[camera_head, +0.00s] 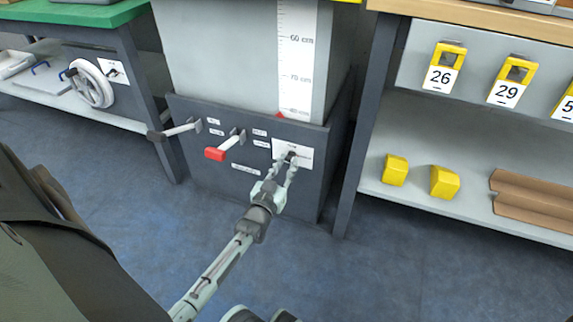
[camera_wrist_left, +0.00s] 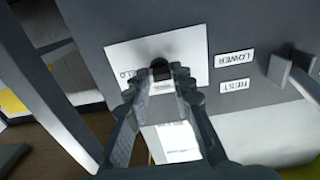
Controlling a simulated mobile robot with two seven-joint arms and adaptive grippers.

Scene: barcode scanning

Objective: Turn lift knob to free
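The lift knob (camera_head: 291,154) is a small dark knob on a white label plate at the right of the grey cabinet front. It also shows in the left wrist view (camera_wrist_left: 160,69), with its label partly hidden by my fingers. My left gripper (camera_head: 284,165) reaches it from below. In the left wrist view my left fingertips (camera_wrist_left: 161,80) are on either side of the knob, very near it. I cannot tell whether they press on it. The knob's setting cannot be read. My right gripper is out of view.
A red-handled lever (camera_head: 216,153) and a dark-handled lever (camera_head: 158,135) stick out left of the knob. A ruler scale (camera_head: 297,55) stands above. The shelf (camera_head: 415,205) at right holds yellow blocks (camera_head: 395,169). A handwheel (camera_head: 91,84) is at far left. Blue floor is free in front.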

